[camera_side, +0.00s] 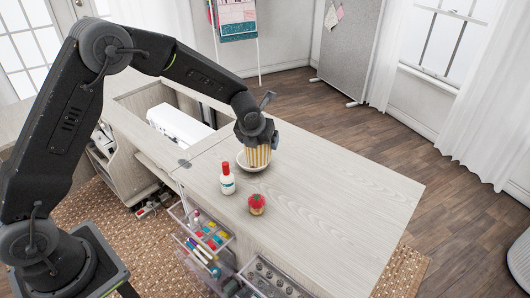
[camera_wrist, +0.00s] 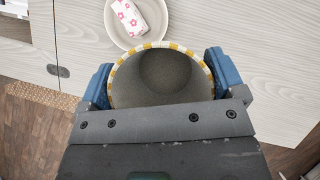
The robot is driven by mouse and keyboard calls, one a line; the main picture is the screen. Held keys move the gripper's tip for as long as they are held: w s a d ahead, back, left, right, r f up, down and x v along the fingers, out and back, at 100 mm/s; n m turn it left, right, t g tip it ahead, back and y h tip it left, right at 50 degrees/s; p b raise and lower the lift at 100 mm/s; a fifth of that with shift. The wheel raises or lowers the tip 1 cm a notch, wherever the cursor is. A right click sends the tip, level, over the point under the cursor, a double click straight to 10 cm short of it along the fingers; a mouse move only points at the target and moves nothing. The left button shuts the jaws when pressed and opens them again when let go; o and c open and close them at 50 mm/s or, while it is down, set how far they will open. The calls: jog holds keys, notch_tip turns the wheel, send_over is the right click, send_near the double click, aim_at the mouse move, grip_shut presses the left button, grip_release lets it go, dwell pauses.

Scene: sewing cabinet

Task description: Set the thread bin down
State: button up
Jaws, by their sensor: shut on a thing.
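The thread bin (camera_side: 258,157) is a round cup with yellow and white vertical stripes. My gripper (camera_side: 257,137) is shut on it from above, and the bin is upright. In the wrist view the two blue fingers of my gripper (camera_wrist: 160,80) press on opposite sides of the bin (camera_wrist: 136,92), which looks empty inside. In the side view the bin overlaps a white dish (camera_side: 241,161) on the pale wooden cabinet top (camera_side: 330,190). I cannot tell whether the bin's base touches the top; its base is hidden in the wrist view.
The dish (camera_wrist: 109,30) holds a white item with pink flowers (camera_wrist: 128,15). A white bottle with a red cap (camera_side: 227,183) and a red-topped pincushion (camera_side: 257,205) stand near the front edge. Open drawers (camera_side: 212,250) hang below. The right of the top is clear.

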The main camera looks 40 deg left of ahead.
jog(key=s+a+f+n, duration=0.1)
jog(key=s+a, duration=0.2)
jog(key=a, duration=0.5)
jog(key=s+a+f+n, duration=0.1)
jog(key=s+a, duration=0.2)
jog(key=a, duration=0.6)
jog(key=shift+g+y, duration=0.3)
jog(key=shift+y, duration=0.1)
jog(key=shift+s+a+f, duration=0.1)
jog(key=shift+s+f, duration=0.05)
jog(key=shift+f, duration=1.95)
jog(key=shift+s+a+f, duration=0.1)
jog(key=shift+f, duration=2)
jog(key=shift+f, duration=0.1)
jog(key=o, duration=0.7)
jog(key=shift+c, duration=0.2)
